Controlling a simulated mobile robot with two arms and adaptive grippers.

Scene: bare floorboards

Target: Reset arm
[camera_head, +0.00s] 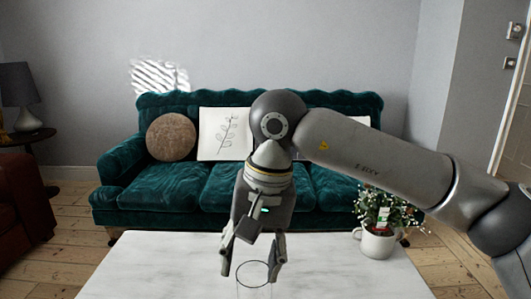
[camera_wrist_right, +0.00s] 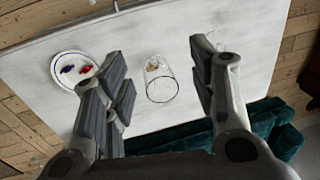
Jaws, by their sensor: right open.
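My right arm reaches in from the right in the head view, and its gripper (camera_head: 251,262) points down over the white table. The gripper is open, with its fingers apart, and it also shows open in the wrist view (camera_wrist_right: 160,72). A clear glass (camera_head: 254,285) with a dark rim stands on the table just below the fingers. In the wrist view the glass (camera_wrist_right: 161,88) appears in the gap between the fingers, and nothing is gripped. My left gripper is in neither view.
The white tabletop (camera_head: 150,265) holds a potted plant (camera_head: 377,242) at right. A plate (camera_wrist_right: 58,62) with small red and blue items lies on the table in the wrist view. A green sofa (camera_head: 180,188) with cushions stands behind; a lamp (camera_head: 20,95) is far left.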

